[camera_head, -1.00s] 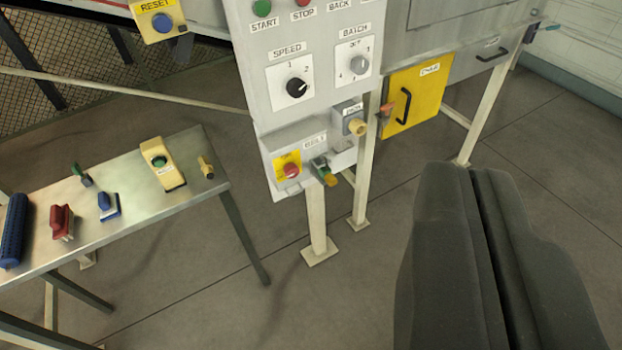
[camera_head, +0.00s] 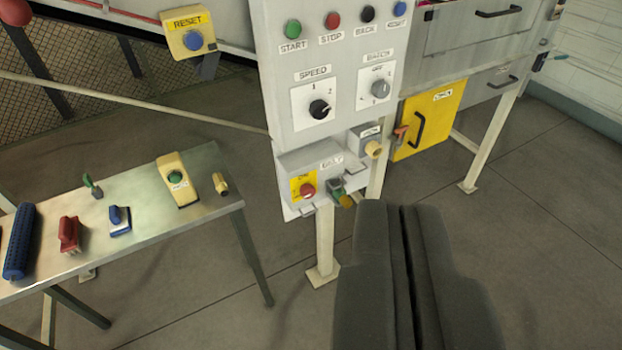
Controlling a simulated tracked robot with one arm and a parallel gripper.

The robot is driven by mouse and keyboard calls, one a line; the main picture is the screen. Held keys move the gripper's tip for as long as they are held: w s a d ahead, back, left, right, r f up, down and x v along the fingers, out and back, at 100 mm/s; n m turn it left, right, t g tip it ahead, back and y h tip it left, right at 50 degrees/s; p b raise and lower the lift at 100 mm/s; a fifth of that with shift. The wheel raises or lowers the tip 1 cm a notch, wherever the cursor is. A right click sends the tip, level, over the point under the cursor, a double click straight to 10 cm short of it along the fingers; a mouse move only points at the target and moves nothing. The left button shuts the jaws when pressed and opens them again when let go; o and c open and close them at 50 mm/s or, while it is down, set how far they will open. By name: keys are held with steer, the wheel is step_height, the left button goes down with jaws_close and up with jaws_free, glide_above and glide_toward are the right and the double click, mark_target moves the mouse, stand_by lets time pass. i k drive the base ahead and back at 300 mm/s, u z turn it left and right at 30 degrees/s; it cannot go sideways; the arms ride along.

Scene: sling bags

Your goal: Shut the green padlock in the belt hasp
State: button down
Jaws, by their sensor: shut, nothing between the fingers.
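The belt box (camera_head: 300,168), labelled BELT, is low on the grey control panel, with a red knob (camera_head: 307,190) on a yellow plate. At its right lower edge a small green part (camera_head: 337,196), which looks like the green padlock, hangs by the grey hasp area (camera_head: 333,184). A yellow-brown round end is beside it. Whether its shackle is open or passes through the hasp is too small to tell. My gripper (camera_head: 398,207) is shut and empty, its dark fingers rising from the lower edge. In the picture its tips are just right of and below the green part.
A metal table (camera_head: 150,235) at left holds a green-handled item (camera_head: 92,186), a blue-handled item (camera_head: 120,220), a red one (camera_head: 69,235), a blue roll (camera_head: 20,241) and a yellow button box (camera_head: 178,180). A yellow door (camera_head: 430,125) is right of the panel. Floor at right is clear.

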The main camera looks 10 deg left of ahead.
mark_target(336, 193)
steer(key=u, duration=0.1)
steer(key=i, duration=1)
steer(key=z, duration=0.05)
